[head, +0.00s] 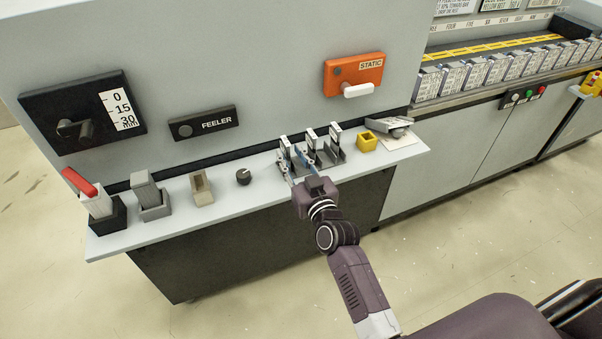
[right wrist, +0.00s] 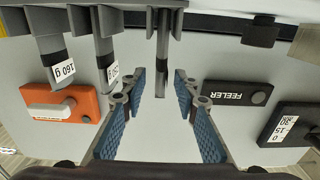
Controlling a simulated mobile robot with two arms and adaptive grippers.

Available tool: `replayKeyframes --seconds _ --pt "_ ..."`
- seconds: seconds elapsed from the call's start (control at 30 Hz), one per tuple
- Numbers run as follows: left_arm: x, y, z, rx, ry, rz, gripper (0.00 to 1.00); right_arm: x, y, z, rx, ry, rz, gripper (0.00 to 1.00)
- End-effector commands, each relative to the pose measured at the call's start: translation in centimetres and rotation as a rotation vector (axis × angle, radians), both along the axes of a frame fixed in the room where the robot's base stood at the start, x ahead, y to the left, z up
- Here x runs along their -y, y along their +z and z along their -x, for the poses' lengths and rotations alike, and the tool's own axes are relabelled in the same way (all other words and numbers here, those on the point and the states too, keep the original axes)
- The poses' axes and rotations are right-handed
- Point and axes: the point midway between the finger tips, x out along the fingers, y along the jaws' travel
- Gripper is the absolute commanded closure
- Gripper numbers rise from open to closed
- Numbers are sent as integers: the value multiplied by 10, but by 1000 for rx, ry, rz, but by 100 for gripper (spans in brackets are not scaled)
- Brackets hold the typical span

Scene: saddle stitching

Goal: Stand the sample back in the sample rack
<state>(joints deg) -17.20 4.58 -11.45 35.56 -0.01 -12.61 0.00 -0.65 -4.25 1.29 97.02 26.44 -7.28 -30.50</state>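The sample rack (head: 326,160) stands on the grey shelf, with three thin upright samples in it: a left one (head: 285,147), a middle one (head: 311,139) and a right one (head: 336,134). In the right wrist view, which is upside down, one sample reads 160 g (right wrist: 62,68); the middle label (right wrist: 112,72) is only partly legible. My right gripper (head: 299,163) is at the rack's left end. It is open, its blue-padded fingers (right wrist: 158,100) on either side of a narrow grey upright (right wrist: 162,60), with visible gaps. My left gripper is not in view.
The shelf also holds a red-topped block in a black holder (head: 107,213), a grey block (head: 152,202), a beige holder (head: 203,188), a knob (head: 243,176) and a yellow cup (head: 367,142). The orange STATIC panel (head: 354,74) and FEELER plate (head: 202,123) are on the wall behind.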

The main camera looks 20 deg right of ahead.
Motion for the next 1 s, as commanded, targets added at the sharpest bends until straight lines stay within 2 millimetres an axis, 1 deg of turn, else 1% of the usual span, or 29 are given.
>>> replayKeyframes --seconds 0.03,0.2,0.3,0.4,0.6,0.8,0.87,0.9,0.97,1.0 --pt "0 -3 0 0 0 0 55 0 -3 13 -2 0 -1 72" --pt "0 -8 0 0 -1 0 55 1 -3 47 -2 1 0 72" --pt "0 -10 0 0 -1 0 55 2 -2 62 -2 1 0 72" --pt "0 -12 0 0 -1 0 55 2 -2 72 -1 1 1 72" --pt "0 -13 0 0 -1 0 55 2 0 81 0 1 0 72" --pt "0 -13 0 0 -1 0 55 2 -1 82 -2 2 0 72" --pt "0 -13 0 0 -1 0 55 -1 -8 82 -16 9 2 72" --pt "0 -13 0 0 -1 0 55 -5 -18 83 -36 19 4 72" --pt "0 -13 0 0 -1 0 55 -15 -43 85 -86 43 8 72" --pt "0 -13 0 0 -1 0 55 -22 -66 89 -131 62 13 72"
